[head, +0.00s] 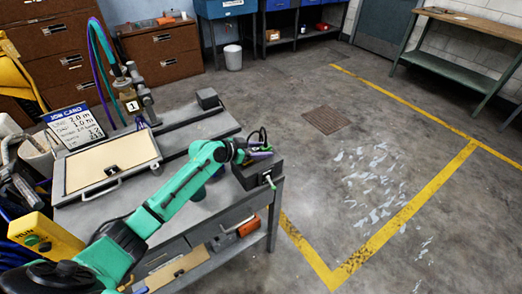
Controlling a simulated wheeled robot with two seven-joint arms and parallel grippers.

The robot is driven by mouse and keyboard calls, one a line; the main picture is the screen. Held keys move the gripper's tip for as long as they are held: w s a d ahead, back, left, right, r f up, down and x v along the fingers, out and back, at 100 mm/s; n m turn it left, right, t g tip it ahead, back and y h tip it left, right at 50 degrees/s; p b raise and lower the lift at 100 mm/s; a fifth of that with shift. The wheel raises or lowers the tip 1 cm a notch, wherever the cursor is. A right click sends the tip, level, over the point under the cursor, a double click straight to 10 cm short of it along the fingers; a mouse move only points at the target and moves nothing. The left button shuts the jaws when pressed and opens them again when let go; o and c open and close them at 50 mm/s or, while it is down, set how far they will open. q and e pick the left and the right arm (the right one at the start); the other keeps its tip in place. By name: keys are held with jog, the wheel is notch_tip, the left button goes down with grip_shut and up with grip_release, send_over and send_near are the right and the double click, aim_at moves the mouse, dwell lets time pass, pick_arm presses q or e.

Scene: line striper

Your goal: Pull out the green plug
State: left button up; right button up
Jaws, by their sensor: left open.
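A small bright green piece (269,180), which looks like the green plug, sticks out at the right front of a dark box (254,176) on the workbench's right end. My left gripper (258,152) is above the top of this box, near the green piece but apart from it. It is open. Purple and green bits and a black looped cable show around its fingers; the picture is too small to tell whether it touches them. The arm's wrist hides part of the box's left side. My right gripper is not in view.
The grey workbench (215,201) carries a framed tan panel (112,161), a job card (75,128), a metal fixture (142,97) and a small dark block (207,98). A yellow box (45,240) is at lower left. Open floor with yellow lines lies to the right.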

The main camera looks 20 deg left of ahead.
pick_arm(q)
grip_shut()
jog(key=shift+w+r, duration=0.1)
jog(key=shift+r, duration=0.15)
jog(key=shift+r+p, duration=0.25)
jog(key=shift+p, duration=0.05)
jog(key=shift+r, duration=0.25)
jog(key=shift+r+p, duration=1.3)
jog(key=shift+r, duration=0.35)
